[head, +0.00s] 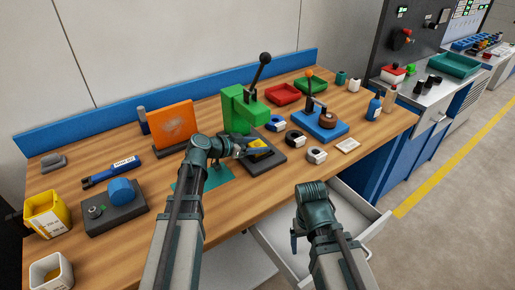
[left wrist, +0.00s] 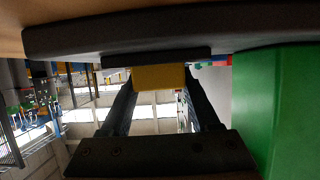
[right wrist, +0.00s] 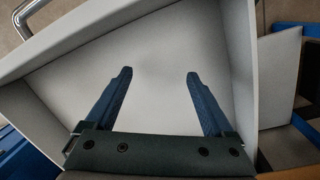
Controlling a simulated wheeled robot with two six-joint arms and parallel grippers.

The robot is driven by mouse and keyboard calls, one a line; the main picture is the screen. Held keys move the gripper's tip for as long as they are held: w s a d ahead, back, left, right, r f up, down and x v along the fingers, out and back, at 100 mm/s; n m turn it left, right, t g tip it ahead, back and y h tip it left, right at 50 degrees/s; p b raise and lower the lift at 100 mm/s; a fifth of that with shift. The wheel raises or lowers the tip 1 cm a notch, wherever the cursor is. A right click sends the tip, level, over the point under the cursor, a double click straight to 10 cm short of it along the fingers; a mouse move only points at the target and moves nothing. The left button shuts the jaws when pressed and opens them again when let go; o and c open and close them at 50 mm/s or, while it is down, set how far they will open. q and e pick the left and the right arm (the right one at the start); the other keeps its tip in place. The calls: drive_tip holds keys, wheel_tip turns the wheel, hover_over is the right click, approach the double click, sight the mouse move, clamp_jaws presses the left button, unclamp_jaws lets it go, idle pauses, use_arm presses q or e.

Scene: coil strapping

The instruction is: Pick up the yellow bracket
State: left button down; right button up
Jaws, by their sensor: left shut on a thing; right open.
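The yellow bracket (head: 259,144) is at the dark base plate of the green press (head: 238,112), near the middle of the bench. In the left wrist view the yellow bracket (left wrist: 159,77) sits between the fingers of my left gripper (left wrist: 158,90), against a dark block under the base. My left gripper (head: 259,150) is shut on it in the head view and partly covers it. I cannot tell whether the bracket is clear of the plate. My right gripper (right wrist: 157,75) is open and empty over the open white drawer (right wrist: 160,40).
An orange panel (head: 173,127) stands left of the press. The drawer (head: 369,215) juts out at the bench front.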

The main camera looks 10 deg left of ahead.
sight(258, 144)
drive_tip(key=shift+r, duration=0.1)
use_arm(q)
drive_tip(key=shift+r+p, duration=0.9)
use_arm(e)
drive_tip(key=shift+r, duration=0.8)
use_arm(q)
wheel_tip(258, 144, up, 2)
drive_tip(key=shift+p, duration=1)
use_arm(e)
wheel_tip(258, 144, up, 2)
use_arm(q)
drive_tip(key=s+d+r+p, duration=0.1)
drive_tip(key=s+d, duration=0.8)
drive_tip(key=d, duration=0.4)
drive_tip(key=shift+d+r, duration=0.15)
drive_tip(key=shift+r, duration=0.05)
use_arm(e)
drive_tip(key=shift+r, duration=0.75)
